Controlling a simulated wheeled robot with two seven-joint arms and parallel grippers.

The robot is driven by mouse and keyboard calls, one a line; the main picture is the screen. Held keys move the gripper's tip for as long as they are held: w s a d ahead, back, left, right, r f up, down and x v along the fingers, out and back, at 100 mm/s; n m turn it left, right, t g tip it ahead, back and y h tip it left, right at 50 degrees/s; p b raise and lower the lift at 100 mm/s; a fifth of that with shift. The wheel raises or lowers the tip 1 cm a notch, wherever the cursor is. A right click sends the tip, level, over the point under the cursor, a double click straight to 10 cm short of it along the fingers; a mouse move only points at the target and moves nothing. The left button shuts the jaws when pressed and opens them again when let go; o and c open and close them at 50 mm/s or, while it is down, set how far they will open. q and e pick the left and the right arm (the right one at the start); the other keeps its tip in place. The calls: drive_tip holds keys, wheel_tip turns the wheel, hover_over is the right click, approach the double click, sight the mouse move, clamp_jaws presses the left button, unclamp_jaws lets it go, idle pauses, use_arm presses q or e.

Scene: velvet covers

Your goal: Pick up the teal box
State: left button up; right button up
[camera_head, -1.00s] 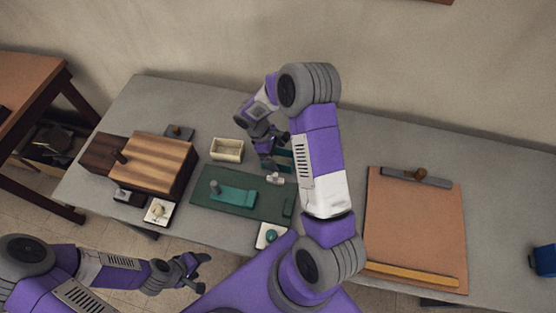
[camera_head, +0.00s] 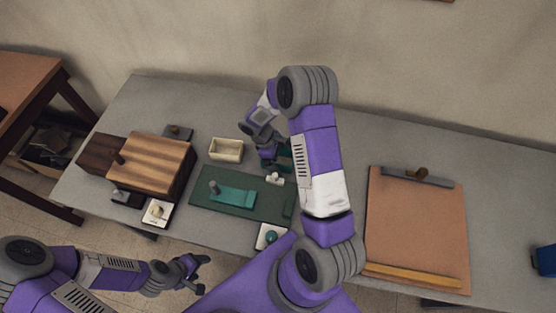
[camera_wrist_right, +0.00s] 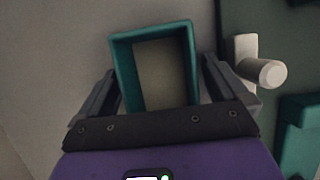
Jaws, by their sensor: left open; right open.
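The teal box (camera_wrist_right: 121,72) is open-topped with a beige inside and lies between the two fingers of my right gripper (camera_wrist_right: 160,82) in the right wrist view. The fingers are spread on either side of it, and I cannot tell whether they touch it. In the head view my right gripper (camera_head: 268,158) hangs over the table, and only a small part of the teal box (camera_head: 285,158) shows beside it, mostly hidden by my arm. My left gripper (camera_head: 195,272) is open and empty, low at the front, away from the box.
A cream open box (camera_head: 227,149) stands left of my right gripper. A green board (camera_head: 240,207) with a teal piece and a white knobbed piece lies in front. A wooden striped box (camera_head: 158,160) is at the left, and a brown clipboard-like board (camera_head: 415,230) at the right.

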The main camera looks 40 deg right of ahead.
drive_tip(key=c, duration=1)
